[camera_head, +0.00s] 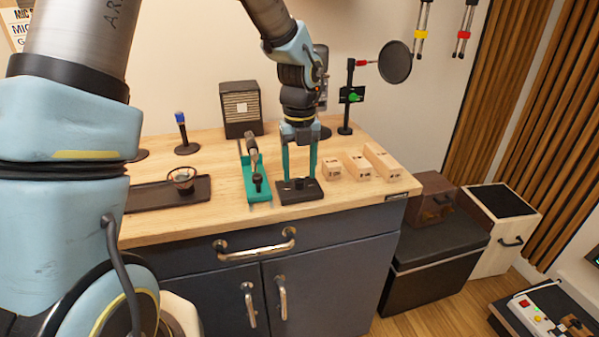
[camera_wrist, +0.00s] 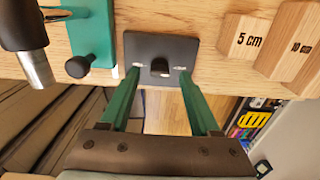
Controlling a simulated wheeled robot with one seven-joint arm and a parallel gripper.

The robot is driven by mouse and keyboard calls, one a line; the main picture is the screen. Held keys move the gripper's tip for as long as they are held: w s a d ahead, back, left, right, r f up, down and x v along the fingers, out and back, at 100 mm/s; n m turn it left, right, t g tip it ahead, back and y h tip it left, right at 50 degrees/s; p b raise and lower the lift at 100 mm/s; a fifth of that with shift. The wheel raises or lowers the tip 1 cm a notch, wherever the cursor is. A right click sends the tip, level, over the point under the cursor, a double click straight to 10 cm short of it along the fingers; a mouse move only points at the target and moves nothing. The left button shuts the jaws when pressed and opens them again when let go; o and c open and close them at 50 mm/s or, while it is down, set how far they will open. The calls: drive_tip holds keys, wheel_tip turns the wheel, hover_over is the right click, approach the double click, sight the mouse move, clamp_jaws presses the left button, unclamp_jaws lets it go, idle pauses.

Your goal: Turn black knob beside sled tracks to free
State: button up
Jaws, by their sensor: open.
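A dark square plate (camera_head: 288,197) lies near the table's front edge with a small black knob (camera_wrist: 160,66) at its middle. Small white marks on the plate are too blurred to read. To its left, a green sled track (camera_head: 248,182) bears a dark and metal tool, and a second black knob (camera_wrist: 78,66) sits at its front end. My gripper (camera_head: 299,178) points down over the dark plate. Its green fingers (camera_wrist: 159,74) are open, one on each side of the plate's knob; I cannot tell whether they touch it.
Wooden blocks (camera_head: 357,165) marked in cm stand close on the right. A dark tray (camera_head: 145,197) with a small cup (camera_head: 183,178) lies on the left. A speaker box (camera_head: 241,108) and a pop-filter stand (camera_head: 346,110) are behind. The wooden tabletop (camera_head: 225,225) is clear in front of the track.

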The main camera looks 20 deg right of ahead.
drive_tip(key=shift+f, duration=0.85)
clamp_jaws()
